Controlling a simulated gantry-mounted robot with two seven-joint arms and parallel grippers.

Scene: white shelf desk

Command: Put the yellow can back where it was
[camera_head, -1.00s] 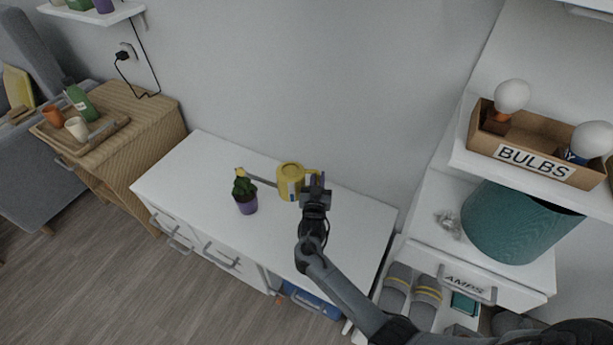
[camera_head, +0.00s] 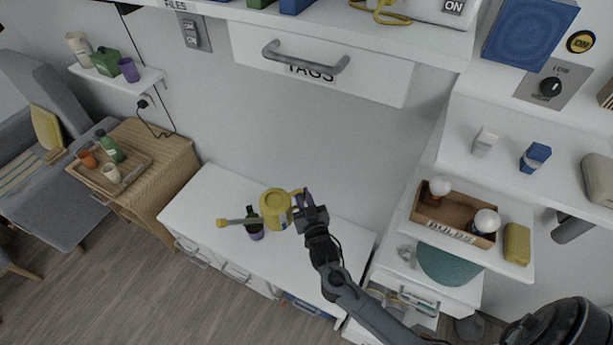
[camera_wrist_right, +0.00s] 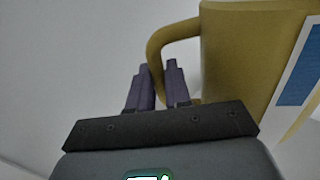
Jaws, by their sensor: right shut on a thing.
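The yellow can (camera_head: 277,206) is a watering can with a long spout pointing left and a blue-and-white label. It is held above the low white cabinet. My right gripper (camera_head: 304,200) is shut on its handle, on the can's right side. In the right wrist view, the purple fingers (camera_wrist_right: 158,85) are at the handle loop, and the can's body (camera_wrist_right: 245,50) fills the right side. The spout crosses in front of the potted plant (camera_head: 256,232), hiding part of it. My left gripper is not in view.
The low cabinet top (camera_head: 205,198) is mostly clear around the plant. A white drawer labelled TAGS (camera_head: 320,70) hangs above. At right, shelves hold a BULBS box (camera_head: 440,222), a yellow object (camera_head: 517,244) and a teal bin (camera_head: 450,265). A small wall shelf (camera_head: 145,82) is at upper left.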

